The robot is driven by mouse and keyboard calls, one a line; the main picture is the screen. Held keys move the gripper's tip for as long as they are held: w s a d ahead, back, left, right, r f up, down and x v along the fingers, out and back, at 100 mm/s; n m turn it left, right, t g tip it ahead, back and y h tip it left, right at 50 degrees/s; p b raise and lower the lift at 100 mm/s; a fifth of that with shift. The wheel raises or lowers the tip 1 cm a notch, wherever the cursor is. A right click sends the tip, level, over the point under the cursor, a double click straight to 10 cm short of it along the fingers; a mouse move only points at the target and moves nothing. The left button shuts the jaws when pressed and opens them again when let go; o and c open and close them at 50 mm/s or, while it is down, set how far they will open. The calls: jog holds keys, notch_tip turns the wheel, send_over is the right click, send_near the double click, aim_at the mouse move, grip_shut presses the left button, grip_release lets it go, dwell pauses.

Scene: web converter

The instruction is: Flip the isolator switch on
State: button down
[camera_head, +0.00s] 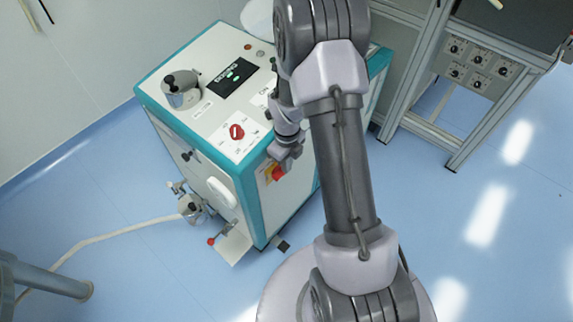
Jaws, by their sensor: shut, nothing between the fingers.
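A white machine cabinet with teal edges (180,125) stands left of my arm. On its front side, a red rotary switch on a yellow plate (277,173) looks like the isolator switch. It is partly hidden by my gripper, and its setting cannot be read. A second red knob (237,131) sits on a white plate on the cabinet's top. My gripper (284,158) is shut and empty, right at the upper edge of the red and yellow switch. I cannot tell whether it touches the switch.
The cabinet top carries a metal pot with a black knob (181,92) and a dark display with green signs (233,77). A valve with a hose (195,208) sticks out low at the left. A metal frame with several dials (480,66) stands right. Blue floor is open at right.

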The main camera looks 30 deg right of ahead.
jog(key=shift+w+d+f+b, duration=0.15)
jog(key=shift+d+f+b, duration=0.2)
jog(key=shift+b, duration=0.5)
jog(key=shift+w+d+f+b, duration=0.1)
jog(key=shift+d+f+b, duration=0.2)
jog(key=shift+b, duration=0.35)
dwell(0.5)
jog(key=shift+s+a+r, duration=0.25)
jog(key=shift+a+r, duration=0.05)
jog(key=shift+a, duration=0.3)
jog(key=shift+r, duration=0.15)
jog(key=w+d+r+p, duration=0.2)
jog(key=d+r+p, duration=0.3)
jog(key=r, duration=0.6)
jog(key=shift+w+d+r+p, duration=0.3)
jog(key=shift+d+r+p, duration=0.1)
jog(key=shift+d, duration=0.65)
